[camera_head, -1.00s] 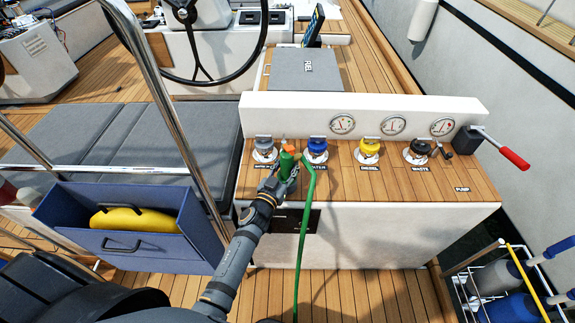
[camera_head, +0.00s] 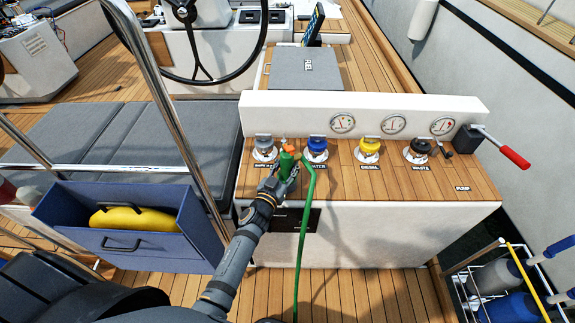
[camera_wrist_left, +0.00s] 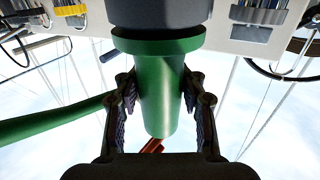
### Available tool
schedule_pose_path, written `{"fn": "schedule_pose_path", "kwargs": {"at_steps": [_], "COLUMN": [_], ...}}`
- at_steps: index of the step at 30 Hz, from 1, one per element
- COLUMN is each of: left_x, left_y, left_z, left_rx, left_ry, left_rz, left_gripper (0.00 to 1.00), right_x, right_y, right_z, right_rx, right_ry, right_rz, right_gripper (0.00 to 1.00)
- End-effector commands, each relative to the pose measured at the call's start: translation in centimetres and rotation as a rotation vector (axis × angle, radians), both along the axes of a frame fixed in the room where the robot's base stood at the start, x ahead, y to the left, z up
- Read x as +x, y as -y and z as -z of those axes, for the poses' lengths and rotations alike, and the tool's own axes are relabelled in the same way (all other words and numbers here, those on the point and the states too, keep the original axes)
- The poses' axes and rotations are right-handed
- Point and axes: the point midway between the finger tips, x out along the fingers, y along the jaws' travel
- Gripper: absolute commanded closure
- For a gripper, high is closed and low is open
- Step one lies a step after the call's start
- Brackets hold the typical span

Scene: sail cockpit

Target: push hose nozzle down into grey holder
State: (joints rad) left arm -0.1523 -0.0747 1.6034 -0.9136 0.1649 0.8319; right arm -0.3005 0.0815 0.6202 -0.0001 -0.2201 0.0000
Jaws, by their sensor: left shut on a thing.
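The green hose nozzle (camera_head: 287,163) is upright, with an orange part at its top. In the left wrist view the nozzle (camera_wrist_left: 158,95) stands between the two fingers of my left gripper (camera_wrist_left: 160,100), with a wide collar and a darker cylinder at the picture's top. The green hose (camera_head: 304,230) hangs down in front of the console. The grey holder cannot be made out in the head view. My right gripper is out of view.
Grey (camera_head: 264,149), blue (camera_head: 317,149), yellow (camera_head: 369,150) and black (camera_head: 418,150) caps stand along the console (camera_head: 340,185) just behind the nozzle. A red-handled lever (camera_head: 513,156) is at the right. A blue box (camera_head: 140,245) with a yellow thing is at the left.

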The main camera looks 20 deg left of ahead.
Motion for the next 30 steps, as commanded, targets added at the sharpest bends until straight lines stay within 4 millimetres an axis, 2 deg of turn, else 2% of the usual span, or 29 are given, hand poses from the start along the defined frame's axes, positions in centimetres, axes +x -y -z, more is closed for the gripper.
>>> {"fn": "schedule_pose_path", "kwargs": {"at_steps": [10, 11, 13, 23, 30], "left_x": [0.1, 0.1, 0.1, -0.2, -2.4], "left_y": [0.0, 0.0, 0.0, 0.0, -0.3], "left_z": [0.6, 0.5, 0.5, 0.8, 0.7], "left_rx": [0.000, 0.000, 0.000, 0.000, 0.000], "left_ry": [0.004, 0.004, 0.003, -0.003, -0.002], "left_rz": [0.001, 0.001, 0.001, 0.000, 0.000], "left_gripper": [1.00, 0.59, 0.50, 0.49, 0.49], "right_x": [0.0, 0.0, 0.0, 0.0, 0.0], "right_y": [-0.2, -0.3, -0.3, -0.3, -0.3], "right_z": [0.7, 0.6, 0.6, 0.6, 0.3], "right_rx": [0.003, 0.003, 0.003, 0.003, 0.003], "right_ry": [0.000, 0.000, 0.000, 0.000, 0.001], "right_rz": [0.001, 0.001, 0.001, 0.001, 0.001], "right_gripper": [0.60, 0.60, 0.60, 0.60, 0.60]}}
